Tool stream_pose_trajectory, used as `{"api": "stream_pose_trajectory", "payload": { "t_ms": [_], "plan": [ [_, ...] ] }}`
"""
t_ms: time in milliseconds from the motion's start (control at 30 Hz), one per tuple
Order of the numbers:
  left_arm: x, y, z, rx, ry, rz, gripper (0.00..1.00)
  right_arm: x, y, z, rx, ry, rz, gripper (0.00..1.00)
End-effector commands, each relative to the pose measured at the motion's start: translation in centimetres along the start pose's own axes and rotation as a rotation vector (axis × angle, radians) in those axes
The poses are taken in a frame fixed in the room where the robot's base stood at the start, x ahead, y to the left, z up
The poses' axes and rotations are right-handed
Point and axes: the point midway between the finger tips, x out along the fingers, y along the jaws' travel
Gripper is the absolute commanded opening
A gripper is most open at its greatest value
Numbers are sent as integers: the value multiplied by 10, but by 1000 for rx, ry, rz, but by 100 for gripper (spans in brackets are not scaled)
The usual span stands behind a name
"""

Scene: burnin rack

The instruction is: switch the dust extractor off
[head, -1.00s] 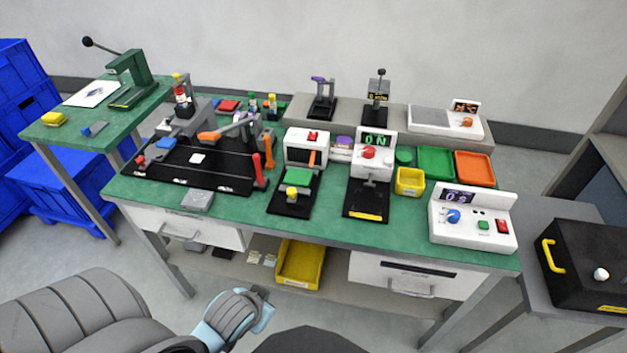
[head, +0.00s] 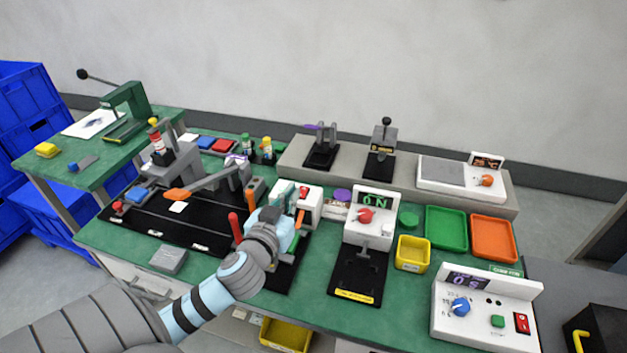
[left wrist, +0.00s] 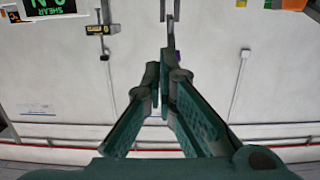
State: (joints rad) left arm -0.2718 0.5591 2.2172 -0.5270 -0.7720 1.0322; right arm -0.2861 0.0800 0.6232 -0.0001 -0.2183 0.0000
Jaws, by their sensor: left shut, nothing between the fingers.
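No label that I can read names the dust extractor, so I cannot tell which unit it is. A white box with a red rocker switch (head: 304,192) on top stands mid-bench, partly hidden by my left gripper (head: 284,194). That gripper is shut and empty, held at the box's left side; I cannot tell whether it touches. Its fingers meet in the left wrist view (left wrist: 158,78). A control box (head: 480,318) with a red switch (head: 521,323) is at the right. My right gripper is not in view.
A black fixture plate (head: 160,222) with a grey-and-orange lever (head: 205,183) and upright red handle (head: 235,228) lies left of the gripper. Yellow (head: 413,252), green (head: 446,230) and orange (head: 494,238) trays sit right. A raised grey shelf (head: 290,158) runs behind.

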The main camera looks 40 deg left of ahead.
Motion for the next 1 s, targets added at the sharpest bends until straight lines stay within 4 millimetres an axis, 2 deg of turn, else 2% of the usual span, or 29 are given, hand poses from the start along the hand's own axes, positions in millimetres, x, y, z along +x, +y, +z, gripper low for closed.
{"api": "stream_pose_trajectory", "payload": {
  "t_ms": [133,267,367,567,733,900,1000],
  "plan": [
    [2,-3,2,3,-5,-7,0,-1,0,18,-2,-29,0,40],
    [12,-2,3,2,-8,-9,0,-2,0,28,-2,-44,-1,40],
    [27,-2,4,2,-8,-7,0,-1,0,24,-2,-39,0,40],
    [69,-1,4,2,-8,-7,0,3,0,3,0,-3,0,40],
    [106,0,4,0,-9,-6,0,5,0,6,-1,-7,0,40],
    [113,0,34,3,-12,-5,0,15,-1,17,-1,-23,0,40],
    [115,0,41,4,-11,-4,0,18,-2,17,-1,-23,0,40]
  ]
}}
